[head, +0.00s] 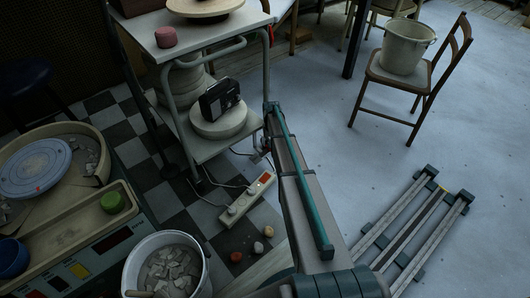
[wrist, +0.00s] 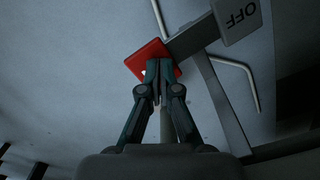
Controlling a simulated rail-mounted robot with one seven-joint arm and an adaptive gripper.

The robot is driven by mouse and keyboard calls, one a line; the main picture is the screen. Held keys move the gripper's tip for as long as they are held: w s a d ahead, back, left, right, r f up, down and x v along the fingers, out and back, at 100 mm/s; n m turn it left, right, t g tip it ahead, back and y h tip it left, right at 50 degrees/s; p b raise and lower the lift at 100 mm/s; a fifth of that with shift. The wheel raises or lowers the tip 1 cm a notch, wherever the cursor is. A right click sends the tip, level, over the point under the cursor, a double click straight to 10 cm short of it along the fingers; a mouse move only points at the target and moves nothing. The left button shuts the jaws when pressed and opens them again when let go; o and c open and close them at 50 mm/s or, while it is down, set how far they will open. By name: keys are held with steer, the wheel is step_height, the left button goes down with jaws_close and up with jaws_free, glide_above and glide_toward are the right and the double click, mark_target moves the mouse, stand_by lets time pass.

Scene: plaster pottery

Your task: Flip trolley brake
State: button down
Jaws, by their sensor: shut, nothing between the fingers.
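The trolley (head: 238,27) is a pale two-shelf frame at the upper middle of the head view. In the wrist view, a red plate (wrist: 143,55) lies just ahead of my gripper (wrist: 160,64). A dark bar runs from it to a grey tab (wrist: 237,16) lettered OFF; this looks like the brake. My gripper's fingers are together and empty, with their tips over the lower edge of the red plate. I cannot tell whether they touch it. In the head view my arm reaches toward the trolley's right side, and the fingertips and brake cannot be made out there.
A radio (head: 220,97) stands on the lower shelf. A power strip (head: 247,200) and small coloured lumps lie on the floor. A bucket of shards (head: 160,262) and a pottery wheel (head: 36,168) are at left. A chair (head: 405,78) holds a bucket (head: 409,45). The floor (head: 330,130) between is clear.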

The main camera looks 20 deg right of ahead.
steer(key=shift+f, duration=0.6)
stand_by(0.3)
steer(key=shift+r+p, duration=2.65)
steer(key=shift+r, duration=0.9)
steer(key=s+a+r+n+g, duration=0.1)
steer(key=s+a+r+g, duration=0.45)
steer(key=s, duration=1.35)
steer(key=s+a+n+g, duration=0.15)
steer(key=s+a, duration=0.75)
steer(key=s, duration=0.9)
steer(key=s+a+r+g, duration=0.3)
steer(key=s+a+g, duration=0.35)
steer(key=s, duration=1.25)
step_height(320, 180, up, 16)
steer(key=s+a+t+p, duration=0.2)
steer(key=t+p, duration=0.4)
steer(key=p, duration=2.7)
steer(key=shift+s+f+t, duration=0.25)
steer(key=shift+s+t, duration=0.1)
